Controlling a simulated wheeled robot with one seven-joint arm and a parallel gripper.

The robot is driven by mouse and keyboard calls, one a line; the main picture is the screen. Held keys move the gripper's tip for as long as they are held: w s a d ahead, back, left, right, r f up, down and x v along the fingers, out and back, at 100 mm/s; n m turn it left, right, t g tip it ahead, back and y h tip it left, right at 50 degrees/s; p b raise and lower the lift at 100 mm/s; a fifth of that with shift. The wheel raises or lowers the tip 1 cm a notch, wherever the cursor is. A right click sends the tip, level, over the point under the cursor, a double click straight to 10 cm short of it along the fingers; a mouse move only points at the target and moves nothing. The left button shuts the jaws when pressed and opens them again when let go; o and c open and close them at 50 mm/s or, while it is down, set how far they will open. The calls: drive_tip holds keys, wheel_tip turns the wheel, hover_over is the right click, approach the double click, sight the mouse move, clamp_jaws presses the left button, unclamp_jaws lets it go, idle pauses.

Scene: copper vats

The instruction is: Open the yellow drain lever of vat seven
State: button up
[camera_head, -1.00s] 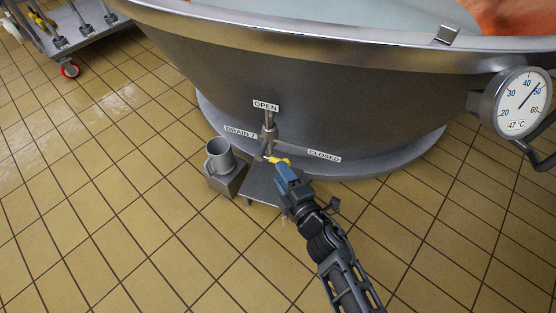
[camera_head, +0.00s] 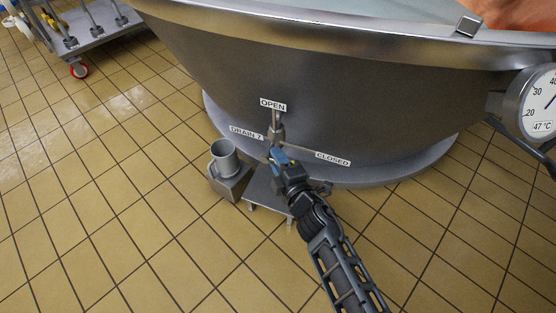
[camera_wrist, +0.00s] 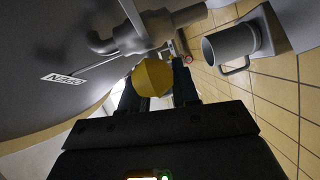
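Vat seven (camera_head: 340,110) is a wide steel vat with a drain pipe (camera_head: 276,130) low on its wall, beside a "DRAIN 7" label (camera_head: 246,132). An "OPEN" label (camera_head: 273,104) is above the pipe and a "CLOSED" label (camera_head: 333,159) is to its right. My gripper (camera_head: 275,154) is at the drain and hides most of the lever in the head view. In the wrist view the lever's yellow end (camera_wrist: 153,78) is at the fingertips of my gripper (camera_wrist: 158,85), overlapping the left finger. The fingers are apart, with no clear grip on it.
A grey mug (camera_head: 224,160) stands on a small block (camera_head: 231,184) left of the drain. A low metal stand (camera_head: 264,190) is under my gripper. A dial thermometer (camera_head: 540,105) juts out at right. The tiled floor at left is clear up to a trolley (camera_head: 95,40).

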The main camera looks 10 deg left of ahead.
clamp_jaws()
drive_tip(key=shift+f, duration=0.1)
